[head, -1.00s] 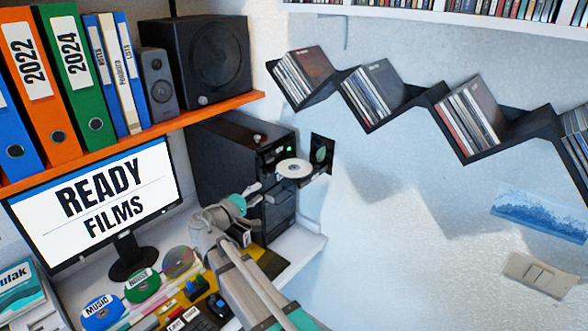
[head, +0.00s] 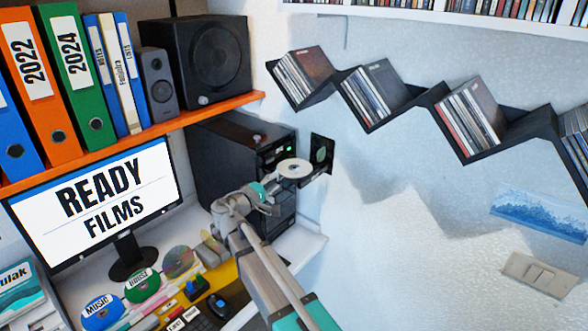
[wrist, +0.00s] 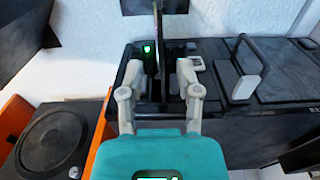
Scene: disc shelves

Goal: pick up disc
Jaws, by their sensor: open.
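A white disc (head: 294,168) lies flat at the front of the black computer tower (head: 232,165), apparently on its pulled-out drive tray. My gripper (head: 274,186) is just below and left of the disc in the head view, close to its edge. In the wrist view my gripper (wrist: 160,92) is open, with one finger on each side of a thin dark upright edge. That edge seems to be the disc or tray seen edge-on; I cannot tell which. Whether the fingers touch it is unclear. The tower's green light (wrist: 147,48) shows beside it.
A monitor (head: 95,200) reads "READY FILMS". Blue (head: 101,311) and green (head: 142,284) labelled discs stand on the desk. An orange shelf (head: 130,140) holds binders and speakers. A black zigzag shelf (head: 422,98) hangs on the wall. A black wall plate (head: 322,152) is behind the disc.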

